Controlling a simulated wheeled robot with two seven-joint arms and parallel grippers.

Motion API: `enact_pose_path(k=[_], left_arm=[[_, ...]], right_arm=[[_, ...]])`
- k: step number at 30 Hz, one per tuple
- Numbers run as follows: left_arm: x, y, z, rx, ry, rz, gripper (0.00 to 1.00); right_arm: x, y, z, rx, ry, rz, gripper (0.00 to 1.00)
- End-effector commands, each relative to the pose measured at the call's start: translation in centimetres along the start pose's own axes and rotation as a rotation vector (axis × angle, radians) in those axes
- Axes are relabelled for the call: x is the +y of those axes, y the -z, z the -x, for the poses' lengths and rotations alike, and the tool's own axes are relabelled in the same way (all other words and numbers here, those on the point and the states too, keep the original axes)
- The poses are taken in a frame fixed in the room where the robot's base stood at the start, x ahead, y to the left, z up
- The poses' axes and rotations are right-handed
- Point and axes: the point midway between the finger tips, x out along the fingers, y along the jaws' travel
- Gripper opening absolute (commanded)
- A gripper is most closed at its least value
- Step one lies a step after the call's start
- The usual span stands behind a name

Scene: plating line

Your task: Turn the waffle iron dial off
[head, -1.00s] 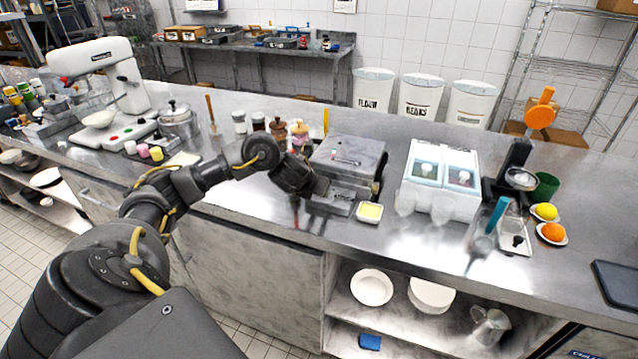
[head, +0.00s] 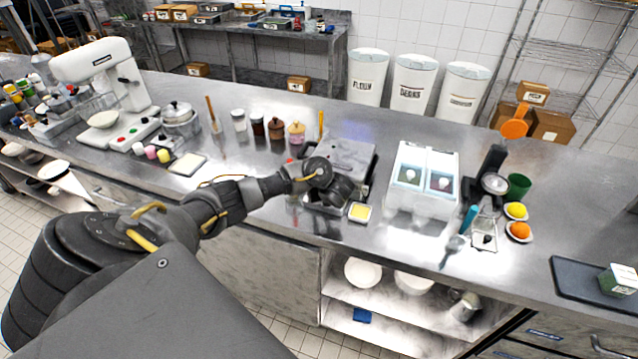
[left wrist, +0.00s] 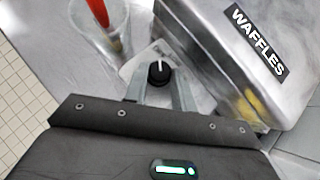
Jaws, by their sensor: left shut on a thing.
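The waffle iron (head: 350,155) is a grey metal box on the counter. Its side carries a "WAFFLES" label in the left wrist view (left wrist: 225,45). The black round dial (left wrist: 158,73) with a white pointer mark sits on a pale plate beside the iron's body. My left gripper (left wrist: 160,82) has its two fingers on either side of the dial and is shut on it. The pointer aims toward the top of that picture. In the head view my left wrist covers the dial and the iron's front. My right gripper is in neither view.
A small dish with a yellow square (head: 360,212) stands just right of my left wrist. A white two-lidded dispenser (head: 424,180) is farther right. A clear container with a red-handled tool (left wrist: 105,35) stands near the dial. Jars (head: 276,128) stand behind my arm.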

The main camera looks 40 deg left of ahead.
Motion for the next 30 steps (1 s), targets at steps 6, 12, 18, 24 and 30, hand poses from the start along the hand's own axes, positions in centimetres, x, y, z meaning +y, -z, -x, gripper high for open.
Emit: enact_pose_path(k=[6,12,18,24,30], left_arm=[[-0.2,-0.2,0.1,0.000,-0.062,0.062,0.03],[-0.2,-0.1,0.0,0.000,-0.087,0.088,0.03],[-0.2,-0.1,-0.1,0.000,-0.091,0.093,0.03],[-0.2,-0.1,-0.1,0.000,-0.091,0.093,0.03],[-0.2,0.0,-0.1,0.000,-0.090,0.092,0.47]], right_arm=[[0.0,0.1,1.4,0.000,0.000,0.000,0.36],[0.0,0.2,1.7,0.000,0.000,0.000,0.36],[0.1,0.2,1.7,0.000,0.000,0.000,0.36],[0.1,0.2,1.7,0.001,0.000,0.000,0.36],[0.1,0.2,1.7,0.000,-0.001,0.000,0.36]])
